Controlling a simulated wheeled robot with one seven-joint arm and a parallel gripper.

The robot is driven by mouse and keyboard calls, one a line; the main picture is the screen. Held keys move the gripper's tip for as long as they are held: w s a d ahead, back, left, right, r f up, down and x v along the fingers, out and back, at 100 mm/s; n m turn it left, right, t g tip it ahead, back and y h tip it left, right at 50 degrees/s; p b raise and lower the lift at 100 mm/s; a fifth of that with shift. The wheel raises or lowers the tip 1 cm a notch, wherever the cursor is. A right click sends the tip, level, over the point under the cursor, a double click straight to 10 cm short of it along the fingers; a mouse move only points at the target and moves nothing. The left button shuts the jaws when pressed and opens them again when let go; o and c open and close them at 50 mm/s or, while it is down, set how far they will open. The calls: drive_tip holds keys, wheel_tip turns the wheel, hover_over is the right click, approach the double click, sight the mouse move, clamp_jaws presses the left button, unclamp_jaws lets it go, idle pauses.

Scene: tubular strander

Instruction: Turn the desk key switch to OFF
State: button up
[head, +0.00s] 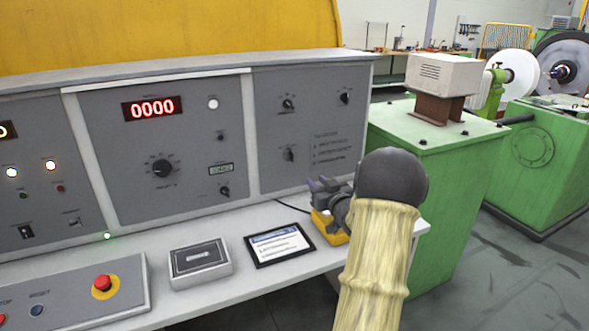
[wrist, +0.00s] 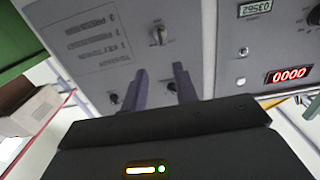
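The grey control desk (head: 130,200) fills the left and middle of the head view. I cannot say for certain which control is the key switch. A small dark switch (head: 224,191) under the green counter looks most like one; its setting is too small to read. My gripper (head: 322,184) is in front of the right panel, low, with its purple fingers toward the desk. In the wrist view my gripper (wrist: 160,70) has its two fingers apart, with nothing between them. It touches no switch that I can see.
The right panel has several dark knobs (head: 289,104). A tablet (head: 279,244), a grey box (head: 200,263) and a red stop button (head: 103,283) are on the desk shelf. A green cabinet (head: 440,190) stands right of the desk.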

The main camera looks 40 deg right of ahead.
idle(0.3)
drive_tip(key=p, duration=0.3)
approach(290, 156)
drive_tip(key=x, duration=0.7)
drive_tip(key=shift+w+d, duration=0.1)
drive_tip(key=shift+d, duration=0.1)
clamp_jaws()
